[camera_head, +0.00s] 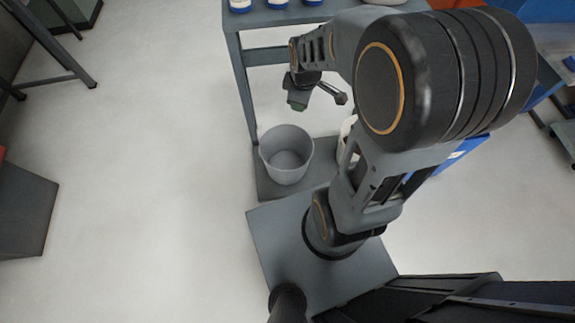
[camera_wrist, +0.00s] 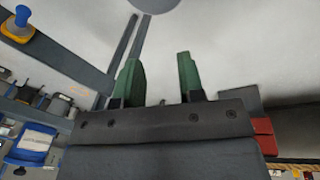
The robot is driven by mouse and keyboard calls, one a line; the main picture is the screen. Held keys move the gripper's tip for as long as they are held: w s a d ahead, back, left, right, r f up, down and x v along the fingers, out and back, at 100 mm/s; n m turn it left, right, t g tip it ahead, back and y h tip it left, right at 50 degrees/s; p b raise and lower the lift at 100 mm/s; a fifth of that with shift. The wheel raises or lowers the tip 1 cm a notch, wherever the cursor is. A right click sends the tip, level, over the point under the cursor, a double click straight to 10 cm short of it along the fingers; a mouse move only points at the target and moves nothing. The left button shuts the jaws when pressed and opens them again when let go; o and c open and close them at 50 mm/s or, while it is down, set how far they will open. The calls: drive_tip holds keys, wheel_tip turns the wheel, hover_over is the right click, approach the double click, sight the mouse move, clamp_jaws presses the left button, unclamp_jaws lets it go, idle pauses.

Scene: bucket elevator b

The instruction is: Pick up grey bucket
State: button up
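The grey bucket (camera_head: 287,160) stands upright and looks empty, on a low grey shelf beneath the table in the head view. My gripper (camera_head: 299,104) hangs above and just behind the bucket's far rim, apart from it. In the wrist view my gripper (camera_wrist: 160,76) shows two green fingers spread wide with nothing between them. A grey rounded shape (camera_wrist: 153,5) is cut off at the top of the wrist view; it may be the bucket, but I cannot tell for sure.
A grey table (camera_head: 236,70) with blue and white containers (camera_head: 277,3) stands behind the bucket, its leg close to the bucket's left. A whitish object (camera_head: 345,136) is right of the bucket, partly hidden by my arm.

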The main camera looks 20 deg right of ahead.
drive_tip(key=shift+w+d+f+n+g+b, duration=0.45)
drive_tip(key=shift+d+f+n+b, duration=1.55)
drive_tip(key=shift+f, duration=6.25)
drive_tip(key=shift+w+d+f+n+g+b, duration=0.2)
drive_tip(key=shift+w+d+f+n+b, duration=0.4)
drive_tip(key=shift+f+n+b, duration=5.2)
drive_tip(key=shift+w+d+f+m+g+b, duration=0.35)
drive_tip(key=shift+w+d+f+m+b, duration=0.65)
drive_tip(key=shift+f, duration=9.7)
drive_tip(key=shift+s+d+r, duration=0.1)
drive_tip(key=shift+s+d, duration=0.05)
drive_tip(key=shift+s, duration=0.3)
clamp_jaws()
